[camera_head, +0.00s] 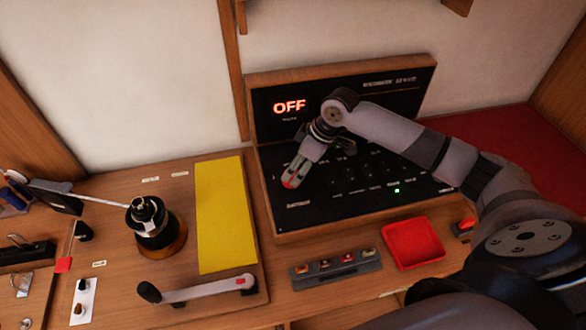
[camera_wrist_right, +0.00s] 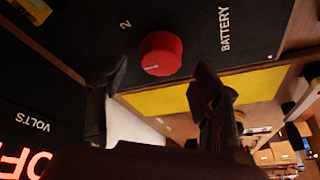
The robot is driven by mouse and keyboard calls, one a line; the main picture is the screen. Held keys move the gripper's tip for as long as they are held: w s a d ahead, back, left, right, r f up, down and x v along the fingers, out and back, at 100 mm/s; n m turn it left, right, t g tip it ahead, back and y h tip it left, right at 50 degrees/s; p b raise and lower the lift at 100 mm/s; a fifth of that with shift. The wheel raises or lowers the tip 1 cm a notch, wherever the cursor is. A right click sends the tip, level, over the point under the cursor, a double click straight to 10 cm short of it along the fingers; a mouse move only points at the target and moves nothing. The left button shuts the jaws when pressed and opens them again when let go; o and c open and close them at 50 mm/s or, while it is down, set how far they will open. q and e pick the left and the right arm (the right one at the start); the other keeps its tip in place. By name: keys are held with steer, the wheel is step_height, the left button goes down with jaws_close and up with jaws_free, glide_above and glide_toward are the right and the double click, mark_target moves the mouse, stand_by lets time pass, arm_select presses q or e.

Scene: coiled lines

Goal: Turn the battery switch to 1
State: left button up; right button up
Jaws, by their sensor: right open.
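The battery switch is a round red knob (camera_wrist_right: 162,52) on a black panel, with a small pale mark on it. In the right wrist view the word BATTERY is to its right and a 2 to its left. My right gripper (camera_wrist_right: 160,85) is open, one dark finger on each side below the knob, apparently apart from it. In the head view the right gripper (camera_head: 291,181) is low over the left part of the black panel (camera_head: 345,212) and largely hides the knob. A red OFF display (camera_head: 289,105) is lit on the upright panel. My left gripper is not in view.
A yellow sheet (camera_head: 225,215) and a dark winch (camera_head: 152,225) are left of the panel. A grey crank handle (camera_head: 200,289), a row of small switches (camera_head: 335,267) and a red tray (camera_head: 413,243) lie in front. A small green light (camera_head: 397,190) glows on the panel.

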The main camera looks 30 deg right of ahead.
mark_target(292, 178)
steer(key=shift+x, duration=1.1)
steer(key=shift+w+a+f, duration=0.1)
steer(key=shift+a+f, duration=0.05)
steer(key=shift+f, duration=0.3)
steer(key=c, duration=1.1)
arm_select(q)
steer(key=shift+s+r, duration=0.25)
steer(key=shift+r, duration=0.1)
arm_select(e)
steer(key=shift+c, duration=0.2)
